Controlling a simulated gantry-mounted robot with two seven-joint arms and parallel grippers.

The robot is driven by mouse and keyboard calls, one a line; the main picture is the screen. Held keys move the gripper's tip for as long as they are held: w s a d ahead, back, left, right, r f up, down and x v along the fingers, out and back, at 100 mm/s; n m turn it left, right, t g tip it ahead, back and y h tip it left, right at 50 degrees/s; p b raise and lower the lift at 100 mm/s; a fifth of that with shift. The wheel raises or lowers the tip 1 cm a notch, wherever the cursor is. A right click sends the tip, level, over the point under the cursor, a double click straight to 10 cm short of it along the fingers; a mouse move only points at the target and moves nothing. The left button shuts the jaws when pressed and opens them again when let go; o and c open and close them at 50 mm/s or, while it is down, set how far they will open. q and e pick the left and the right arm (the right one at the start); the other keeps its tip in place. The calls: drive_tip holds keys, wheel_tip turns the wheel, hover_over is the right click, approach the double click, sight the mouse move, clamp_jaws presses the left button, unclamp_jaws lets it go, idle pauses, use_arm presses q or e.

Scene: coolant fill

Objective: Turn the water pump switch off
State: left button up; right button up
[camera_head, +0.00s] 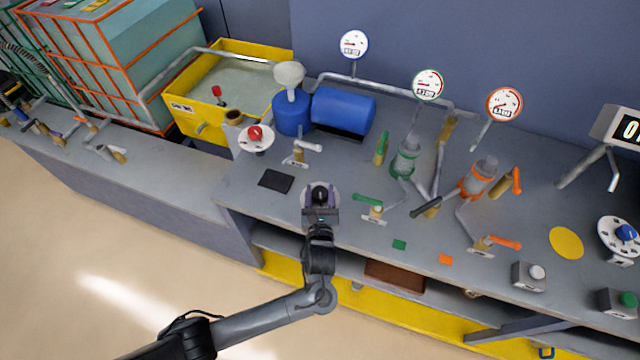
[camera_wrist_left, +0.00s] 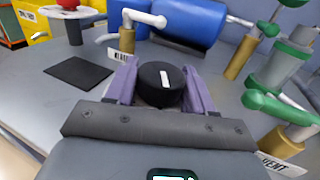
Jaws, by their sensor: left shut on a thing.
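A black round switch knob (camera_head: 320,192) with a white mark on top sits on a pale round base on the grey bench, in front of the blue pump tank. In the left wrist view the knob (camera_wrist_left: 161,82) stands between purple fingers, its white mark running roughly front to back. My left gripper (camera_head: 320,198) reaches over the bench's front edge and is shut on this knob, one finger on each side. The knob's label is hidden by the gripper. My right gripper is not in view.
A black square pad (camera_head: 276,181) lies left of the knob. A red knob on a white dial (camera_head: 256,137) stands behind it. A green-handled valve (camera_head: 370,202) is close on the right. The blue tank (camera_head: 343,111) and a yellow basin (camera_head: 190,115) are behind.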

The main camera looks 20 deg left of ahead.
use_arm(q)
drive_tip(key=shift+n+g+y+p, duration=0.9)
drive_tip(key=shift+n+y, duration=0.4)
drive_tip(key=shift+y, duration=0.5)
drive_tip(key=o, duration=1)
